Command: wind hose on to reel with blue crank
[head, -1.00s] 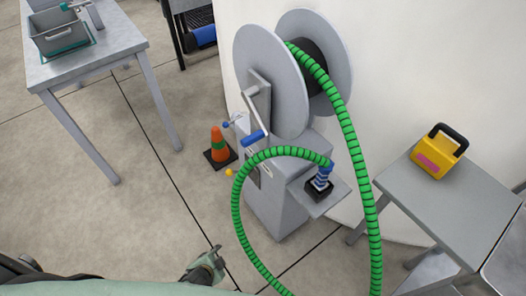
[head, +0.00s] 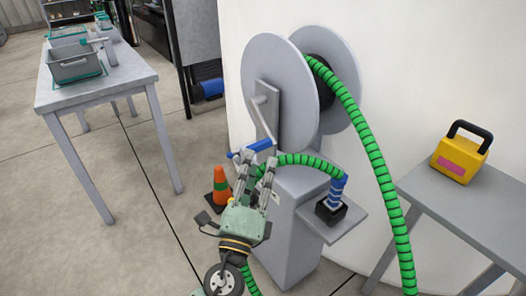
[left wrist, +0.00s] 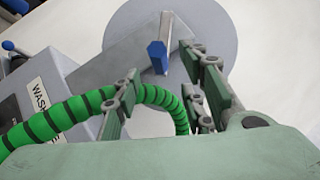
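The grey hose reel (head: 280,90) stands on a grey pedestal with its crank on the left face. The crank's blue handle (head: 258,146) sticks out toward the left; the left wrist view shows the handle nearly end-on (left wrist: 157,57). The green ribbed hose (head: 372,150) runs from the reel's drum down to the floor, and another stretch arcs to a blue-collared fitting (head: 337,190) on a side shelf. My left gripper (head: 257,168) is open and empty just below the blue handle, its fingers pointing toward it. The hose passes behind the fingers. My right gripper is out of view.
An orange cone (head: 220,187) stands on the floor left of the pedestal. A grey table (head: 470,215) with a yellow box (head: 459,155) is at the right. A table (head: 100,92) with a grey tote (head: 73,66) is at the left. Open floor lies between.

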